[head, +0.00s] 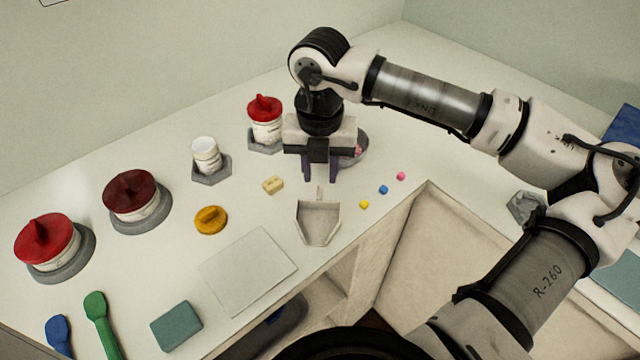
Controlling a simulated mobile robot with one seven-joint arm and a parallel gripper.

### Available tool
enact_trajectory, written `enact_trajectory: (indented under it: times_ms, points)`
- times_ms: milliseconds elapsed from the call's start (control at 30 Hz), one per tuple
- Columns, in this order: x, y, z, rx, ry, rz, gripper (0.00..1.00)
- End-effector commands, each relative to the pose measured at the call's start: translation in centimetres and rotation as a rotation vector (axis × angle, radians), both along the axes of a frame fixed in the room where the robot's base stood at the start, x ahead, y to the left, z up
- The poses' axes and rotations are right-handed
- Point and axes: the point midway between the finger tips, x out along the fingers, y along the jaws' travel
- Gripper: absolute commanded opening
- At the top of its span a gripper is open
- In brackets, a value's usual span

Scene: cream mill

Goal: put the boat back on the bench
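The boat (318,224), a small pale open tray with a pointed back end and an upright tab (319,193), appears to sit on the white bench (380,240) near its front edge. My gripper (321,177) points down just behind and above the boat's tab. Its two dark fingers are spread apart with nothing seen between them. The tab shows just below the fingertips and looks clear of them.
Yellow, blue and pink bits (383,189) lie right of the boat. A cream block (273,185), gold lid (211,220) and white square sheet (247,271) lie left. Red-lidded jars (47,243), a white-capped bottle (206,157) and a dish (357,146) stand farther off.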

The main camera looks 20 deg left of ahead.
Motion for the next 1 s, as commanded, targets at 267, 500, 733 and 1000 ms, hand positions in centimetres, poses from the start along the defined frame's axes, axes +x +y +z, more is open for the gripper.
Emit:
enact_trajectory:
  times_ms: [267, 500, 733, 1000]
  points:
    - [0.0, 0.0, 5.4, -0.001, -0.002, -0.001, 0.3]
    - [0.0, 0.0, 7.2, 0.0, 0.0, 0.001, 0.3]
    - [-0.1, 0.0, 7.3, 0.001, 0.0, 0.001, 0.3]
    - [0.0, 0.0, 7.3, 0.001, 0.0, 0.001, 0.3]
